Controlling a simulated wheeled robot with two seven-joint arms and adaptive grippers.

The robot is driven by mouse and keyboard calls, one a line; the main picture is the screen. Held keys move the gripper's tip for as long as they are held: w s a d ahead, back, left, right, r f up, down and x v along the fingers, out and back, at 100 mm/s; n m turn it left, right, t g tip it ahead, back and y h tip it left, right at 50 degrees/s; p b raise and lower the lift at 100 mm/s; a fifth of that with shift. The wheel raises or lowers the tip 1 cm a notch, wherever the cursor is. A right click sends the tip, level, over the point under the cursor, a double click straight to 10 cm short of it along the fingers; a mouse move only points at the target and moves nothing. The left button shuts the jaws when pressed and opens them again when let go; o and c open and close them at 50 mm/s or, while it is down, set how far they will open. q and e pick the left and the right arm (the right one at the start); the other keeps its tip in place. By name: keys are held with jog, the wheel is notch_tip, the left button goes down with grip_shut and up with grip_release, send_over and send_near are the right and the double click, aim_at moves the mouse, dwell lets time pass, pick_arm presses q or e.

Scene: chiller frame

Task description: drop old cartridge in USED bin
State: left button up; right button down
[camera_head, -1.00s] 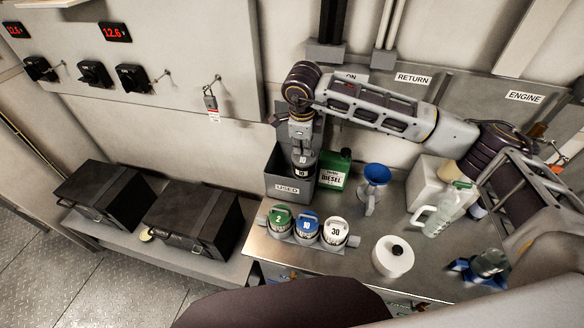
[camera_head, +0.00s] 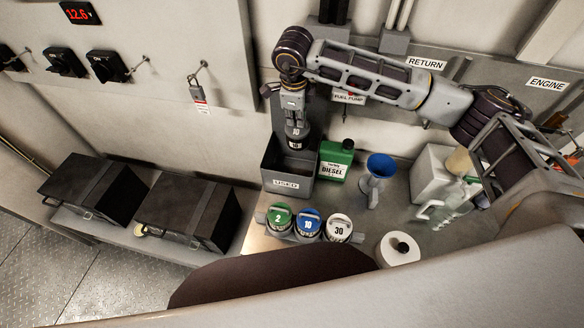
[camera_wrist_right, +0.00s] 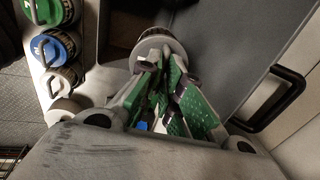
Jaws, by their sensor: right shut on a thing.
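The old cartridge (camera_head: 294,141) is dark with a grey top marked 10. My right gripper (camera_head: 293,112) is shut on it, and it hangs upright over the grey USED bin (camera_head: 286,185). In the head view the cartridge overlaps the back part of the bin's opening; its exact height over the rim is hard to tell. In the right wrist view the green-padded fingers (camera_wrist_right: 163,75) close on the cartridge's top, and its round rim (camera_wrist_right: 158,38) shows beyond them. My left gripper is not in view.
A green diesel can (camera_head: 336,160) stands right beside the bin. A rack with green (camera_head: 279,217), blue (camera_head: 308,223) and white (camera_head: 338,228) cartridges sits in front. A blue funnel (camera_head: 380,168) and white roll (camera_head: 398,249) are to the right. Black cases (camera_head: 185,207) stand left.

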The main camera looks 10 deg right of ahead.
aim_at(296, 130)
jog(key=shift+f, duration=0.15)
jog(key=shift+f+b, duration=0.6)
jog(key=shift+f, duration=2.3)
jog(key=c, duration=1.5)
grip_release()
jog(key=shift+s+a+r, duration=0.15)
jog(key=shift+s+r, duration=0.2)
jog(key=shift+r, duration=1.6)
jog(key=shift+s+a+r, duration=0.15)
jog(key=shift+s+r, duration=0.2)
jog(key=shift+r, duration=1.65)
jog(key=shift+s+a+r, duration=0.15)
jog(key=shift+s+r, duration=0.2)
jog(key=shift+r, duration=1.6)
jog(key=shift+s+f, duration=0.1)
